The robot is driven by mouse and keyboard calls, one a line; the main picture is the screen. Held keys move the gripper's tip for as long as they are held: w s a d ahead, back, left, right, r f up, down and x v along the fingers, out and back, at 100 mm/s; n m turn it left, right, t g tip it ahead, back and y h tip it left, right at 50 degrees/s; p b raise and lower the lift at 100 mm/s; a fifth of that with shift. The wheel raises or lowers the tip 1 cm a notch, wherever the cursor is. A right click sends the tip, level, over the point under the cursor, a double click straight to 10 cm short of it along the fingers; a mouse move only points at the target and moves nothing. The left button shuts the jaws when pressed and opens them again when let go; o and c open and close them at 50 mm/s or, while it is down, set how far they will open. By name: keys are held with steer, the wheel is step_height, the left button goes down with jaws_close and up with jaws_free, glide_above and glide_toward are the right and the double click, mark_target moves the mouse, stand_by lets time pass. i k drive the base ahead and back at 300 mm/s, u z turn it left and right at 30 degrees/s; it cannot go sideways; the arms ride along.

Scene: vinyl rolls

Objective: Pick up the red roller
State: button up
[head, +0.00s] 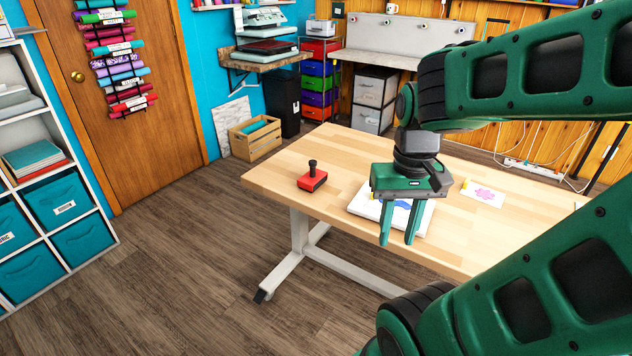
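The red roller (312,182) lies on the wooden table (350,150), near the table's left end. It has a low red body and a black knob-like handle standing up from it. My gripper (398,240) is green and points down, to the right of the roller and nearer to me. Its two fingers are apart with nothing seen between them. The gripper is clear of the roller and does not touch it.
A white pad or sheet (420,217) with a blue mark lies behind my gripper. A white card with a pink print (484,194) lies farther right. The table around the roller is clear. A wooden crate (255,142) stands on the floor beyond.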

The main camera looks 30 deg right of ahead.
mark_target(312, 180)
steer(key=k, duration=1)
steer(key=z, duration=0.45)
steer(key=i, duration=1)
steer(key=u, duration=0.05)
